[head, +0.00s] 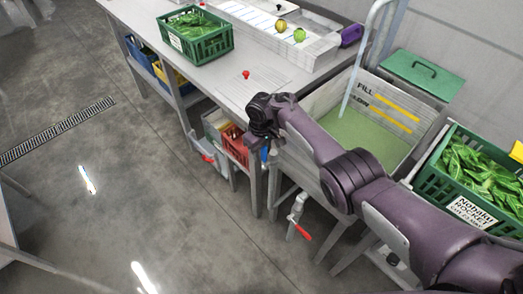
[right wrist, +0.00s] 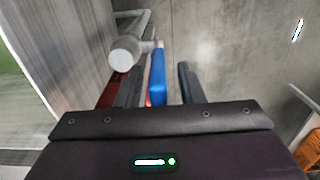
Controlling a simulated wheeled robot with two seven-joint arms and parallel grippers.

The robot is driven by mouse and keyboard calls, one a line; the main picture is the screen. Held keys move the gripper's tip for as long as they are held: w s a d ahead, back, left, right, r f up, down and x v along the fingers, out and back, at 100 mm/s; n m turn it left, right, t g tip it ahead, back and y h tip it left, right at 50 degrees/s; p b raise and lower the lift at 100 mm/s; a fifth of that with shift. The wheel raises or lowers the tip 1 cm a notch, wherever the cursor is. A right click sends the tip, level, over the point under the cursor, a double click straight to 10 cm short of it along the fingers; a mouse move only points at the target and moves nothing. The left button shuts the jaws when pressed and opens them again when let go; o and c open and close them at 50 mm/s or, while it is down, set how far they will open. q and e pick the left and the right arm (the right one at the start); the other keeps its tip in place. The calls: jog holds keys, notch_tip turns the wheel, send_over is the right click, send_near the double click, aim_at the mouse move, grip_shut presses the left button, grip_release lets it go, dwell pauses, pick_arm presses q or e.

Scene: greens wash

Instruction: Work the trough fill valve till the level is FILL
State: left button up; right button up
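The trough (head: 408,150) stands right of centre in the head view, with pale green inside (head: 352,134). A yellow stripe marked FILL (head: 385,100) and a lower yellow stripe are on its inner wall; the green lies below both. A blue valve handle (head: 265,154) shows just below my right gripper (head: 262,138). In the right wrist view the blue handle (right wrist: 157,80) stands between the fingers of my right gripper (right wrist: 160,88), which are apart, with a gap on the right side. I cannot tell whether the left finger touches it. My left gripper is not in view.
A valve with a red lever (head: 301,232) hangs under the trough; another red lever (head: 208,158) is farther left. A pale pipe (right wrist: 125,52) is close ahead of my right fingers. A red crate (head: 235,146) sits under the bench. Open floor lies left.

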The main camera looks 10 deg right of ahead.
notch_tip(320, 180, up, 8)
jog(key=p, duration=0.2)
jog(key=shift+f, duration=0.2)
dwell(7.2)
